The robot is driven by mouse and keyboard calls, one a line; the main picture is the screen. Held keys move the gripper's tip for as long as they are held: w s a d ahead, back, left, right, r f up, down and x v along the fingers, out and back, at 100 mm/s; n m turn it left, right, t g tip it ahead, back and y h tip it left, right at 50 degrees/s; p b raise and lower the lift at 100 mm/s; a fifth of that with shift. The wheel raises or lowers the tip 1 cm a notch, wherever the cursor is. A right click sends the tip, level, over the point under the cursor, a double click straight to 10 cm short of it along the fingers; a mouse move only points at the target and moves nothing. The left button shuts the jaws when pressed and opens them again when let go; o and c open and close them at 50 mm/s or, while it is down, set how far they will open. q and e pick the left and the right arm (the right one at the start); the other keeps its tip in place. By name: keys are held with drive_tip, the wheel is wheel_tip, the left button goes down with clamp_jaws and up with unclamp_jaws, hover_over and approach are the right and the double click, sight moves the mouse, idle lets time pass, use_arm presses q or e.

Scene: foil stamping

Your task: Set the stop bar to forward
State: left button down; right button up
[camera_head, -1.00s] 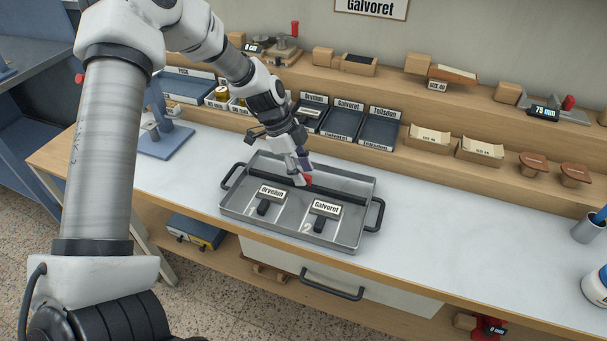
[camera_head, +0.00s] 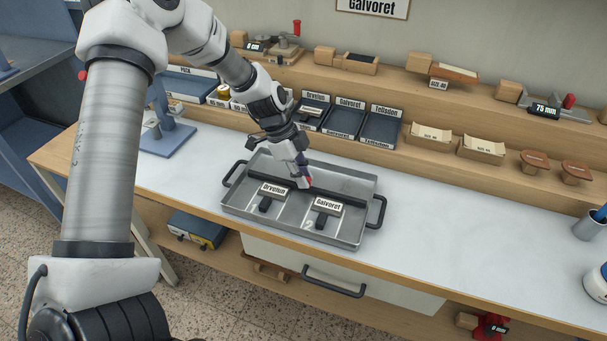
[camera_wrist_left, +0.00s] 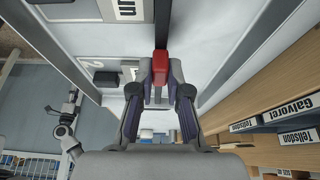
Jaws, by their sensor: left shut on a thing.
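The stop bar (camera_head: 340,192) is a dark bar lying across the grey metal tray (camera_head: 372,190), behind two name plates. Its red grip (camera_wrist_left: 161,63) shows clearly in the left wrist view, with the bar running away from it toward the top. My left gripper (camera_head: 304,182) reaches down into the tray and is shut on the red grip, which its fingertips partly hide in the head view. The left plate (camera_head: 273,190) and the Galvoret plate (camera_head: 327,205) stand on dark handles in front of the bar.
The tray has black side handles (camera_head: 379,212) and sits on a white worktop (camera_head: 450,235). Labelled bins (camera_head: 341,121) and card boxes (camera_head: 481,149) line the shelf behind. A blue stand (camera_head: 166,141) is at the left.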

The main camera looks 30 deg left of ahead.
use_arm(q)
drive_tip(key=c, duration=1.1)
unclamp_jaws()
drive_tip(key=shift+w+f, duration=0.1)
drive_tip(key=shift+w, duration=0.2)
drive_tip(key=shift+s, duration=0.1)
drive_tip(key=v, duration=1.2)
